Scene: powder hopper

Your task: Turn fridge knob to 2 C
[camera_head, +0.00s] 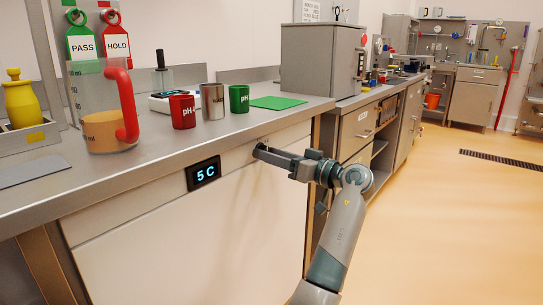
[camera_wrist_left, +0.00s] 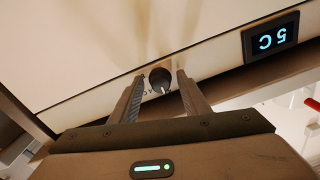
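The fridge's dark round knob (camera_wrist_left: 160,79) has a light pointer mark and sits on the white front panel below the counter. The fridge display (camera_head: 204,173) reads 5 C; it also shows upside down in the left wrist view (camera_wrist_left: 271,42). My left gripper (camera_head: 260,151) reaches the panel to the right of the display. In the left wrist view its fingers (camera_wrist_left: 160,82) are open on either side of the knob, with small gaps visible. In the head view the fingertips largely hide the knob. My right gripper is not in view.
On the counter (camera_head: 150,166) above stand a jug (camera_head: 97,112) with a red handle, a red cup (camera_head: 183,112), a grey cup (camera_head: 214,101), a green cup (camera_head: 239,99) and a grey box (camera_head: 320,60). The floor (camera_head: 445,220) to the right is clear.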

